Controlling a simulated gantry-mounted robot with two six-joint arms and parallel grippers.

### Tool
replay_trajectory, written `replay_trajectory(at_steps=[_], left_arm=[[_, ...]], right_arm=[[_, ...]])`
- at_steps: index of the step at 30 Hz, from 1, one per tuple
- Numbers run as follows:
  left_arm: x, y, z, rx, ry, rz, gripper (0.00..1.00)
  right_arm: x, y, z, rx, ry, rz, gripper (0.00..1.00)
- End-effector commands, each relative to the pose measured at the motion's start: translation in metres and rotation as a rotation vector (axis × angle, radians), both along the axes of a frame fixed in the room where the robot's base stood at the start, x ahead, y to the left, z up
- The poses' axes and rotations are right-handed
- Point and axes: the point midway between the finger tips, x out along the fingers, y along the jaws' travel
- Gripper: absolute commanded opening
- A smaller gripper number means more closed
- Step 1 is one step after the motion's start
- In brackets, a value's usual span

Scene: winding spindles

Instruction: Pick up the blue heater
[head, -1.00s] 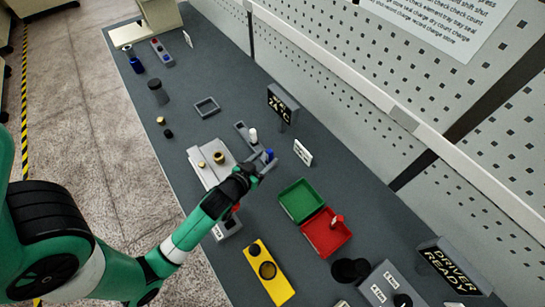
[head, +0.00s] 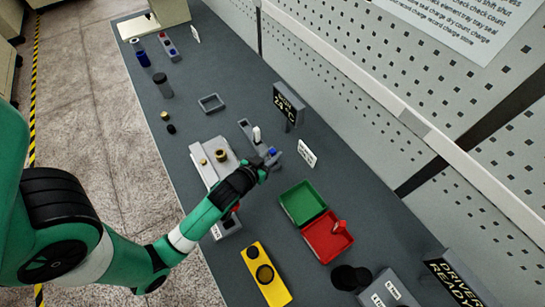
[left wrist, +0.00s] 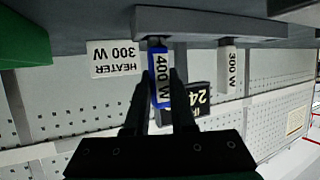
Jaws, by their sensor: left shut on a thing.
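The blue heater (head: 273,151), labelled 400 W, stands with one end at the grey rack (head: 247,129). In the left wrist view the blue heater (left wrist: 161,78) lies between the two fingers of my left gripper (left wrist: 160,92), with the rack (left wrist: 205,22) at its far end. My left gripper (head: 270,158) is shut on the heater; in the head view it hides part of it. I cannot tell whether the heater's end is still seated in the rack. A white heater (head: 257,135), labelled 300 W, stands in the same rack. My right gripper is not in view.
A card reading HEATER 300 W (head: 306,153) stands beside the rack, and a dark display (head: 287,104) behind it. Green (head: 302,202) and red (head: 327,237) trays lie to the right. A grey fixture (head: 207,168) and a yellow block (head: 266,274) are near my arm.

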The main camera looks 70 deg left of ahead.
Motion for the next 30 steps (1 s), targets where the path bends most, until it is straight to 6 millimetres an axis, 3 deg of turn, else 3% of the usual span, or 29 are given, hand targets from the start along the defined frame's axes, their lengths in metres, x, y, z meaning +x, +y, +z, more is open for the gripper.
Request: replay_trajectory(at_steps=[8,13,22,25,30], left_arm=[[0.000,0.000,0.010,0.000,-0.002,0.000,0.00],[0.000,0.000,0.037,0.001,-0.003,0.000,0.00],[-0.010,-0.051,0.096,0.001,-0.003,-0.009,0.00],[-0.016,-0.075,0.110,0.002,0.004,-0.014,0.00],[-0.025,-0.107,0.132,0.002,0.014,-0.008,0.00]], right_arm=[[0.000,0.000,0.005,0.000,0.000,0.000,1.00],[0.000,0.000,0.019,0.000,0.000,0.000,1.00],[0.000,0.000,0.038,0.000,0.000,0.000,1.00],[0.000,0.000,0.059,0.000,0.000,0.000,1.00],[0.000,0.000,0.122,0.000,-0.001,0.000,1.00]])
